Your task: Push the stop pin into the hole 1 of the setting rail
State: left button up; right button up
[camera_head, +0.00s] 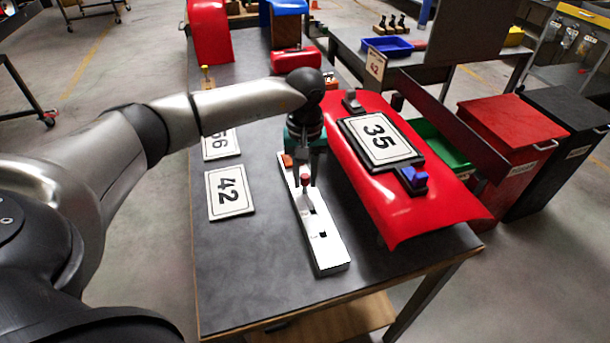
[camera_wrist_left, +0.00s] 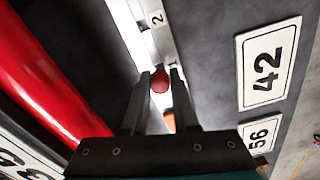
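The white setting rail (camera_head: 331,252) lies lengthwise on the dark table, with small dark square holes in its top. In the left wrist view the rail (camera_wrist_left: 133,35) carries a "2" label, with a "1" mark by the fingertips. My left gripper (camera_head: 306,182) points down over the rail. Its fingers (camera_wrist_left: 162,76) are closed about the red head of the stop pin (camera_wrist_left: 160,84), which also shows in the head view (camera_head: 305,177). The pin's lower end is hidden, so I cannot tell whether it is in a hole. My right gripper is not in view.
A red panel (camera_head: 450,205) with a "35" plate (camera_head: 380,138) lies close right of the rail. A "42" plate (camera_head: 230,192) lies to the left. An orange piece (camera_head: 287,160) sits at the rail's far end. The table's near left is clear.

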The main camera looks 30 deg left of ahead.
aim_at(305, 176)
pick_arm(q)
jog(key=o, duration=0.5)
notch_tip(305, 176, up, 15)
jog(key=shift+r+p, duration=0.2)
jog(key=shift+p, duration=0.9)
